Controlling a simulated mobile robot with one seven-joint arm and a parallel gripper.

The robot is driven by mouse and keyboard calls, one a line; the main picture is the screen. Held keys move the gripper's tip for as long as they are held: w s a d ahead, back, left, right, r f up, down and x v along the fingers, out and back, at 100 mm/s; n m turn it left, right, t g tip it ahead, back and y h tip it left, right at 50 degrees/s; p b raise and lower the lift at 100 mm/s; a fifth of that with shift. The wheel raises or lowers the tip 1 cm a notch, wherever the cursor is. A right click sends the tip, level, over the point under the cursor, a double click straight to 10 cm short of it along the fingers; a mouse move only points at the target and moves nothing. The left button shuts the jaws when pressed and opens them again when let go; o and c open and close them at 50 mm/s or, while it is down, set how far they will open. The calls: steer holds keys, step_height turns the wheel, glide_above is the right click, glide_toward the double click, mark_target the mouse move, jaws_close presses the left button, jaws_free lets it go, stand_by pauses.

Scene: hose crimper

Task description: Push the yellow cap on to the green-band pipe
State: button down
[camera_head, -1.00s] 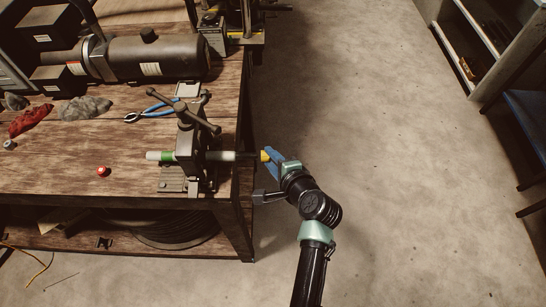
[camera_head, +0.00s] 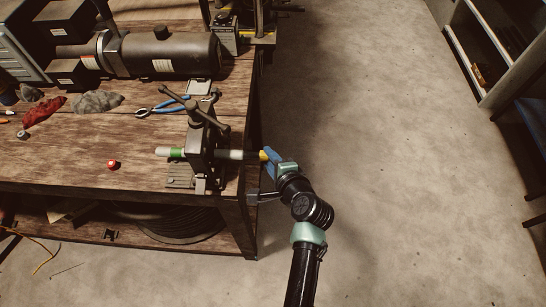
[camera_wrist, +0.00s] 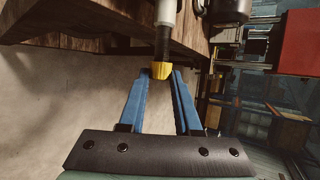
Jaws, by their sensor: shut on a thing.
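The green-band pipe (camera_head: 233,154) is clamped level in the vise (camera_head: 203,147) at the bench's right edge. Its green band (camera_head: 178,153) and white end lie left of the vise, and its darker end points right toward my gripper. The yellow cap (camera_head: 264,155) is at that right end. My gripper (camera_head: 268,158) is shut on the cap with its blue fingers. In the wrist view the cap (camera_wrist: 161,71) sits at the fingertips, in line with the dark pipe end (camera_wrist: 163,42). The cap meets the pipe end there; how far it is on cannot be told.
A red cap (camera_head: 113,164) lies on the bench (camera_head: 70,155) left of the vise. Blue-handled pliers (camera_head: 165,106), a red rag (camera_head: 44,110) and a grey rag (camera_head: 97,101) lie farther back. The floor (camera_head: 380,180) right of the bench is clear.

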steer(key=c, duration=0.5)
jaws_free()
steer(key=shift+a, duration=0.25)
steer(key=shift+d, duration=0.15)
steer(key=b+v, duration=0.1)
steer(key=v, duration=1.2)
